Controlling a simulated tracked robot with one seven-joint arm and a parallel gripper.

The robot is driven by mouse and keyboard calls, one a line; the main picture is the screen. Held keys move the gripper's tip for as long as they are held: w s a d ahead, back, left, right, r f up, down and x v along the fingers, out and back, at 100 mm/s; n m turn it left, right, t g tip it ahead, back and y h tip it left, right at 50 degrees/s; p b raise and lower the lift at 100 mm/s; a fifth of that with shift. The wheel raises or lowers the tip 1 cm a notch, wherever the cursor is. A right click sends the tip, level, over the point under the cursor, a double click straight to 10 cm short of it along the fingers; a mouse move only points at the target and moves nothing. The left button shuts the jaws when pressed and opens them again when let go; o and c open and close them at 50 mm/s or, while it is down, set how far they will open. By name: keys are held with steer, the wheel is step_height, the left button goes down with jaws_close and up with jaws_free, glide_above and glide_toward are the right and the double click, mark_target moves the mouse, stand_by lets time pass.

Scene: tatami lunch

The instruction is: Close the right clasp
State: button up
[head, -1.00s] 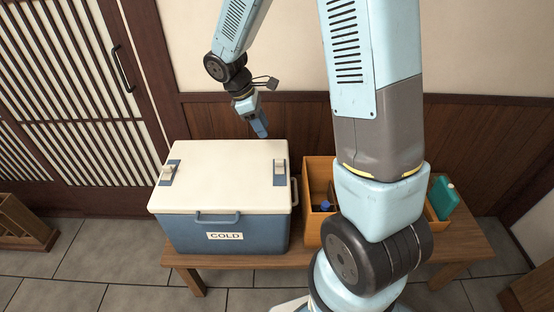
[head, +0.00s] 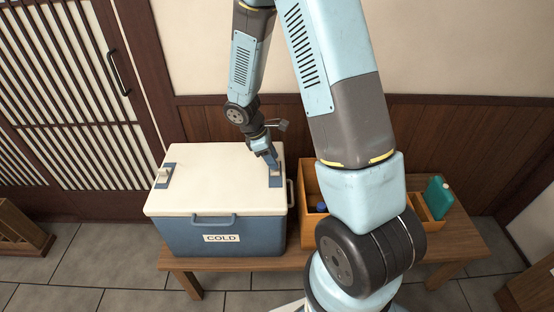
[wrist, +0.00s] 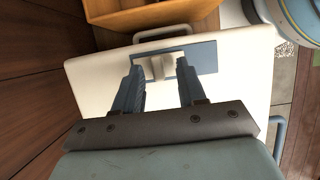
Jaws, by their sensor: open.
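The blue cooler (head: 240,240) with a cream lid (head: 212,187) stands on a wooden bench, its lid down and its front marked COLD. The right clasp (head: 276,176) is a pale lever on a blue-grey plate at the lid's right side. It also shows in the wrist view (wrist: 160,68). The left clasp (head: 165,175) sits on the lid's left side. My gripper (head: 272,162) is over the right clasp, pointing down. In the wrist view my gripper (wrist: 157,75) is open, with its fingers on either side of the pale lever. I cannot tell whether they touch it.
An orange-brown wooden box (head: 311,190) stands on the bench (head: 230,264) close to the cooler's right, partly hidden by my arm. A teal bottle (head: 439,197) is at its far right. A wood-panelled wall is behind. A side handle (wrist: 163,34) sticks out beside the clasp.

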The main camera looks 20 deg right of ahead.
steer(key=shift+s+d+f, duration=0.15)
steer(key=shift+d+f, duration=0.1)
steer(key=shift+f, duration=0.4)
jaws_close()
